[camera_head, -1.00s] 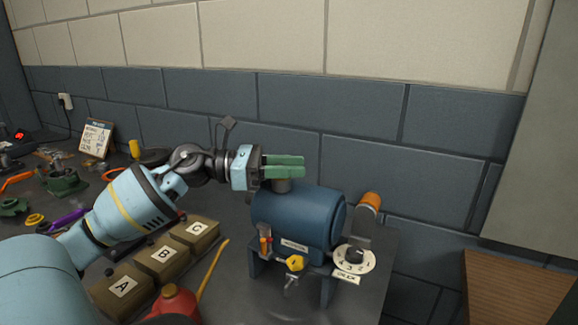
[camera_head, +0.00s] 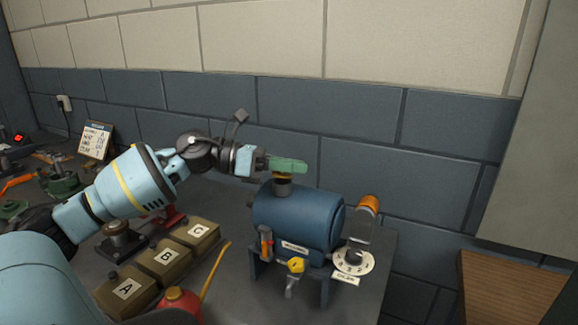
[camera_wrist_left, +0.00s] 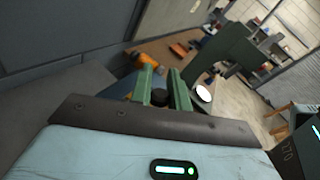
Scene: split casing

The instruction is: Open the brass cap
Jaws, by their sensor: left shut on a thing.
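The blue tank (camera_head: 300,216) lies on its side on a stand at the bench's right end, with a dark neck (camera_head: 283,188) on top. A brass-coloured rim of the cap (camera_head: 284,177) shows just above the neck, under my left gripper's green fingers. My left gripper (camera_head: 288,165) reaches level from the left and is shut on the brass cap; the fingers hide most of it. In the left wrist view the left gripper (camera_wrist_left: 163,92) has its two green fingers on either side of a dark round part (camera_wrist_left: 160,97). My right gripper is not in view.
An orange-ended pipe (camera_head: 369,203) and a numbered white dial (camera_head: 353,262) are at the tank's right. A yellow knob (camera_head: 296,265) is on its front. Lettered boxes (camera_head: 163,258) and a red oil can (camera_head: 180,303) stand at left. The wall is close behind.

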